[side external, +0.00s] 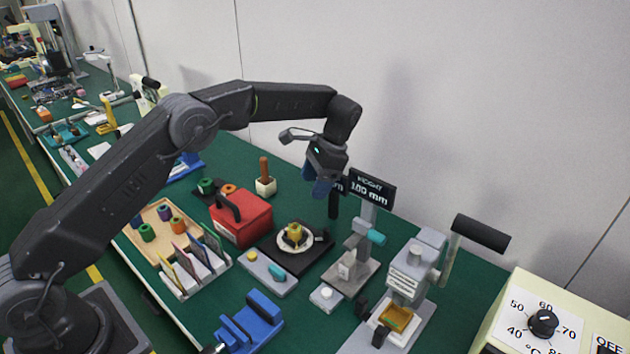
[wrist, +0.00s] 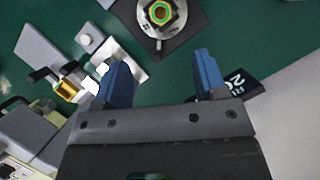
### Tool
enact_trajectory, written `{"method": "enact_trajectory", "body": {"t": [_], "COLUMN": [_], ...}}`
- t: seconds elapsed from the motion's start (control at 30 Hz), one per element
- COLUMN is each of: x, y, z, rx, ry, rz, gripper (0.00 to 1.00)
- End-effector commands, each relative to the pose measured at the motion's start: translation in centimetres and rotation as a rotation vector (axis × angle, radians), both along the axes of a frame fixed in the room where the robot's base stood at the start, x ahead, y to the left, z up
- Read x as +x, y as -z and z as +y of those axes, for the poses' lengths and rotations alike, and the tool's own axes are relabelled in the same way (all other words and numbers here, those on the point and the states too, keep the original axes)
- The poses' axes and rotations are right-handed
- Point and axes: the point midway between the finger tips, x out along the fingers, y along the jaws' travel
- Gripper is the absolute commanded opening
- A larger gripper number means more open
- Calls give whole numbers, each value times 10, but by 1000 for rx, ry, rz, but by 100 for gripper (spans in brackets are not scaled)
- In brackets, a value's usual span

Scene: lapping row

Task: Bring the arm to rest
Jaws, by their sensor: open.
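My gripper (side external: 321,186) hangs from my raised arm above the green bench, near the height gauge's display. In the wrist view my gripper (wrist: 160,75) has its two blue fingers spread wide, with nothing between them. It is open and clear of the things below. In the side view the nearer finger partly covers the other.
The height gauge (side external: 372,188) stands close to my gripper. A black-based lapping plate (side external: 295,248) with a yellow part, a red box (side external: 242,218), a lever press (side external: 410,272), a blue vise (side external: 249,323) and a wooden tray (side external: 147,214) crowd the bench. Space above is free.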

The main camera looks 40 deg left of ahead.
Motion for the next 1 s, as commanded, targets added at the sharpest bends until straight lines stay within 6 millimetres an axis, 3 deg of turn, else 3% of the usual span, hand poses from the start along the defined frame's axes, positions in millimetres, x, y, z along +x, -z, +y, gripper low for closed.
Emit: {"method": "enact_trajectory", "body": {"t": [0.27, 0.37, 0.47, 0.7, 1.0], "x": [-1, -7, -19, -74, -168], "y": [-7, -26, -58, -134, -187], "z": [0, 1, 3, 7, 10], "rx": [-1, -7, -15, -47, -101], "ry": [-5, -19, -46, -137, -257], "rz": [-13, -47, -110, -287, -504], "gripper": [66, 66, 66, 66, 66]}}
